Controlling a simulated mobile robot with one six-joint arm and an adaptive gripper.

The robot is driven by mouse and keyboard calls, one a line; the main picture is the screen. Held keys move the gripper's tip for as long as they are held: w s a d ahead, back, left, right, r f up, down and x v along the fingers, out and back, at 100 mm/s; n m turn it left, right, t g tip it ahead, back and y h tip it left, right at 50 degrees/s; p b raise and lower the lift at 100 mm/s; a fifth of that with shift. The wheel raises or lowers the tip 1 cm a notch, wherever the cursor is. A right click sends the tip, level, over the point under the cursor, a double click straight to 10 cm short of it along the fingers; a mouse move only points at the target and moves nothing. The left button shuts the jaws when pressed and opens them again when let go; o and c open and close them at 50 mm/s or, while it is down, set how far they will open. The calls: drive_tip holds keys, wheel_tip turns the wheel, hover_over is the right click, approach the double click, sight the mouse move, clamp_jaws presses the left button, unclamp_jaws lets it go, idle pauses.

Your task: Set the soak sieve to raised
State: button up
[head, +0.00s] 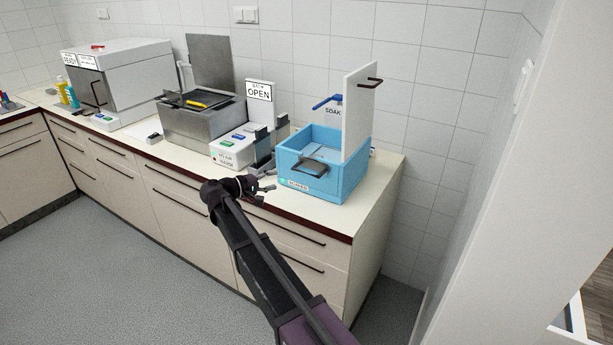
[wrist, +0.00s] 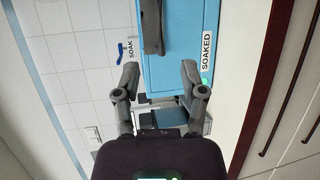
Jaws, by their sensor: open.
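The blue soak box (head: 345,182) stands near the right end of the counter; it also shows in the wrist view (wrist: 180,60). Its front carries a label that reads "SOAKED" in the wrist view (wrist: 206,52), beside a green light. A dark handle (head: 299,171) is at the front of the box, and it shows at the top of the wrist view (wrist: 152,25). The sieve itself is not clearly visible inside. A blue lever (head: 327,102) sits on the wall by the word "SOAK". My gripper (head: 266,190) is open and empty, left of and in front of the box, apart from the handle.
A white panel (head: 358,110) with a dark handle stands upright at the box's right side. Left of the box are a white unit marked "OPEN" (head: 258,91), a metal bath (head: 200,125) with its lid up, and a white oven-like box (head: 125,85). Drawers lie below the counter.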

sight(304, 173)
drive_tip(key=shift+d, duration=0.1)
drive_tip(key=b+x, duration=0.2)
drive_tip(key=x, duration=1.1)
drive_tip(key=shift+w+d+f, duration=0.15)
drive_tip(key=shift+w+d, duration=0.05)
idle(0.3)
clamp_jaws()
